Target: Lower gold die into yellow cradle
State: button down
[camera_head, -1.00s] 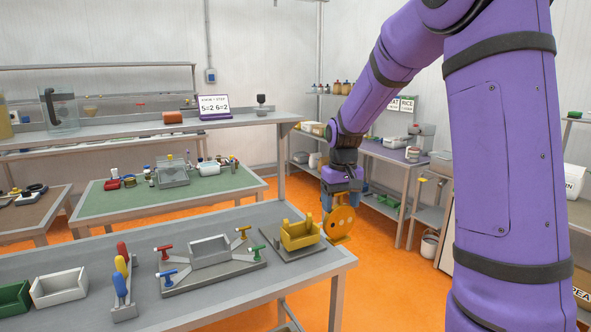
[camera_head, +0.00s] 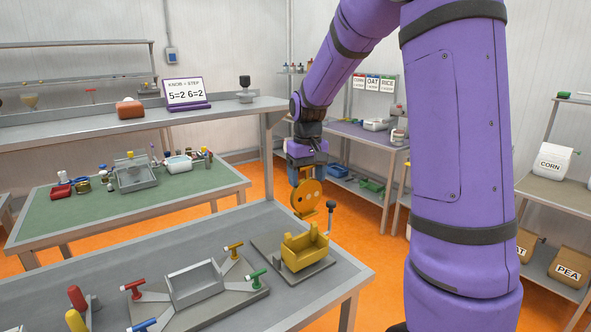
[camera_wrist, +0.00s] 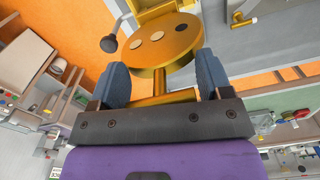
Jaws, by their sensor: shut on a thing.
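The gold die (camera_head: 306,197) is a round disc with a row of round marks on its face. My gripper (camera_head: 306,162) is shut on it and holds it upright in the air. In the wrist view the die (camera_wrist: 163,45) sits between my two blue-grey fingers (camera_wrist: 161,78). The yellow cradle (camera_head: 305,255) stands on a grey plate at the bench's right end. In the head view the die appears just above the cradle's back edge, apart from it. Part of the cradle (camera_wrist: 150,13) shows beyond the die in the wrist view. The cradle's seat is partly hidden.
A dark-knobbed lever (camera_head: 331,207) stands upright close behind the cradle, right of the die; its knob (camera_wrist: 108,43) also shows in the wrist view. A grey fixture (camera_head: 195,284) with coloured T-handles lies left of the cradle. The bench's right edge is close to the cradle.

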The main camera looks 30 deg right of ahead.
aim_at(306, 198)
jog(key=shift+w+f, duration=0.2)
jog(key=shift+f, duration=2.95)
jog(key=shift+f, duration=0.25)
notch_tip(306, 198, down, 7)
jog(key=shift+f, duration=0.55)
dwell(1.4)
grip_release()
jog(key=shift+s, duration=0.1)
notch_tip(306, 198, up, 11)
jog(key=shift+f, duration=0.1)
dwell(0.3)
